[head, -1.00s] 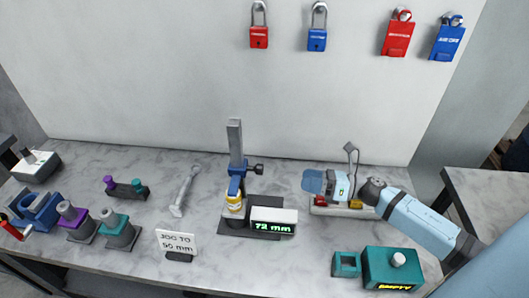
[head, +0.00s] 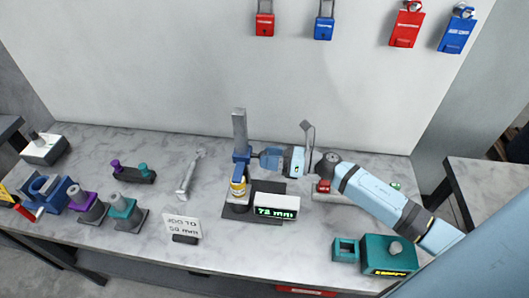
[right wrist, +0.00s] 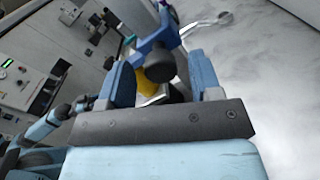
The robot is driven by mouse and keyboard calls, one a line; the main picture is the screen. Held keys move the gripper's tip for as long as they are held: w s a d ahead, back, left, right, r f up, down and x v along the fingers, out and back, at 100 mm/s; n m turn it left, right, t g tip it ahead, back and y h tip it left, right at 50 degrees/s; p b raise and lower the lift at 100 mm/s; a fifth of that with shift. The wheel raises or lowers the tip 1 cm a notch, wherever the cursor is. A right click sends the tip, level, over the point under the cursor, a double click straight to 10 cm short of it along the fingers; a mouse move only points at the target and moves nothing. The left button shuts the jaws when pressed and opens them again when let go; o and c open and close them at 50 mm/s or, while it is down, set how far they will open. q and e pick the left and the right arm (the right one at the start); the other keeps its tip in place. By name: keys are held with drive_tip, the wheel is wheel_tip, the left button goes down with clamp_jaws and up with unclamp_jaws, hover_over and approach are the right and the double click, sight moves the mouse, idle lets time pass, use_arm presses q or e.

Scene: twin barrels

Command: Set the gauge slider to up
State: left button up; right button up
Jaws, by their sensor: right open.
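The gauge has an upright grey column (head: 240,130), a blue slider (head: 241,166) partway up it and a display (head: 276,206) that reads 72 mm. A yellow and white piece (head: 238,188) sits under the slider. My right gripper (head: 258,159) is at the right side of the slider, where the gauge's black knob is hidden in the head view. In the right wrist view my right gripper (right wrist: 162,80) is open, with the black knob (right wrist: 160,65) between its blue fingers. Contact cannot be told. My left gripper (right wrist: 85,103) seems to show small at the left there.
A card (head: 182,227) stands in front left of the gauge. A low base with a red button (head: 323,186) is behind my right forearm. A teal box (head: 390,256) is at the front right. Padlocks (head: 324,20) hang on the wall. Purple and teal parts (head: 123,208) stand at left.

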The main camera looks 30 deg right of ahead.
drive_tip(key=shift+x, duration=0.8)
clamp_jaws()
wheel_tip(320, 180, up, 10)
drive_tip(key=p, duration=0.5)
drive_tip(key=shift+r, duration=0.15)
drive_tip(key=shift+w, duration=0.1)
drive_tip(key=shift+c, duration=1.6)
unclamp_jaws()
drive_tip(key=shift+r, duration=0.1)
drive_tip(key=o, duration=0.3)
